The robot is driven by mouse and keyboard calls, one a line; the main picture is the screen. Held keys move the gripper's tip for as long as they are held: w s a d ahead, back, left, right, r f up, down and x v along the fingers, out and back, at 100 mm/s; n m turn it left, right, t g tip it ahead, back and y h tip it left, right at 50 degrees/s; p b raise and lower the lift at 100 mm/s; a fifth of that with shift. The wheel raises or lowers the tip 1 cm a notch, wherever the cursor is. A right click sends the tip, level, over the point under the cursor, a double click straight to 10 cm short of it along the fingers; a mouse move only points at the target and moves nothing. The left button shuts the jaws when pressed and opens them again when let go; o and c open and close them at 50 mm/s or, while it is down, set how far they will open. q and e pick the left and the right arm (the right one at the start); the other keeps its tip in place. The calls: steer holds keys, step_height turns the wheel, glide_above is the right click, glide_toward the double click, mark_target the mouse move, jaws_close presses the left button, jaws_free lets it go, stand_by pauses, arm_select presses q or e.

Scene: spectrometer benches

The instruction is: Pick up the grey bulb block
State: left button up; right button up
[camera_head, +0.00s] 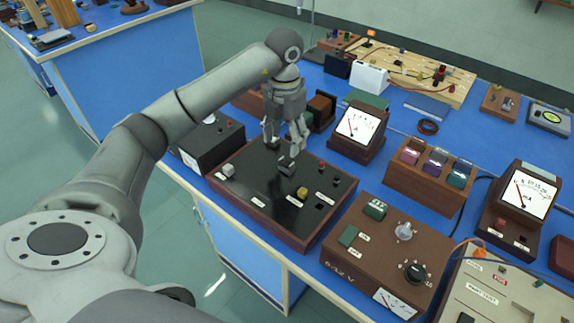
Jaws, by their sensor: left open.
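A small light-grey block (228,171) sits at the left end of a black-topped panel in a wooden frame (262,208). It looks like the grey bulb block, but a bulb on it is too small to make out. My left gripper (278,157) is open and points down over the back middle of the same panel, to the right of the grey block and apart from it. No object shows between its fingers. My right gripper is not in view.
A black box (207,142) is behind left, a meter (358,130) behind right, and a brown control box (388,245) at right. The blue bench's front edge runs close before the panel.

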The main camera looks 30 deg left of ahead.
mark_target(286, 161)
arm_select(q)
steer(key=shift+s+d+f+p, duration=0.15)
steer(key=shift+f+p, duration=0.1)
steer(key=shift+f, duration=0.85)
steer(key=shift+s+d+f+p, duration=0.1)
steer(key=shift+f+p, duration=0.1)
steer(key=shift+f, duration=0.9)
steer(key=shift+s+d+f+p, duration=0.15)
steer(key=shift+f+p, duration=0.1)
steer(key=shift+f, duration=0.85)
steer(key=shift+w, duration=0.1)
steer(key=c, duration=1.1)
